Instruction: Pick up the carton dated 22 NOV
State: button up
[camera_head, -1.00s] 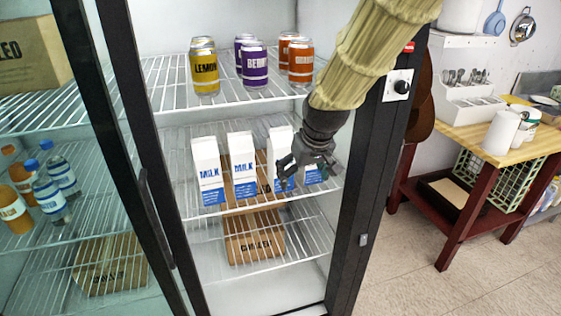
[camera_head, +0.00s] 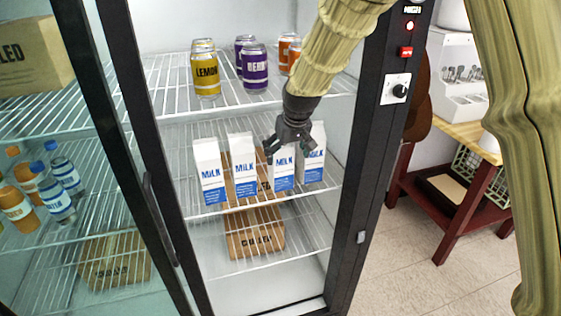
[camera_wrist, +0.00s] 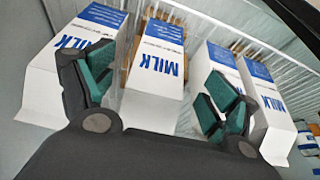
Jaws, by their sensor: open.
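Several white-and-blue milk cartons stand upright in a row on the fridge's middle shelf. In the head view they are the leftmost carton (camera_head: 210,172), the second (camera_head: 243,168), the third (camera_head: 284,180) and the rightmost (camera_head: 313,160). No date is readable on any of them. My gripper (camera_head: 289,151) is open at the top of the third carton. The wrist view shows the cartons upside down. There, the open fingers of my gripper (camera_wrist: 160,92) lie either side of one carton (camera_wrist: 155,75), with neighbours close outside each finger. Contact cannot be told.
Lemon (camera_head: 206,76) and purple (camera_head: 254,72) cans stand on the shelf above. A brown crate (camera_head: 255,235) sits on the shelf below. The fridge's black door frame (camera_head: 372,150) is close to the right of my arm. The open glass door is at left.

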aim_at(284, 159)
jog(key=shift+w+a+f, duration=0.15)
jog(key=shift+w+f, duration=0.05)
jog(key=shift+w, duration=0.1)
jog(key=shift+p+x, duration=0.85)
jog(key=shift+x, duration=1.5)
jog(key=c, duration=1.7)
jog(key=shift+r, duration=0.1)
jog(key=shift+c, duration=1.3)
grip_shut()
jog(key=shift+b, duration=0.6)
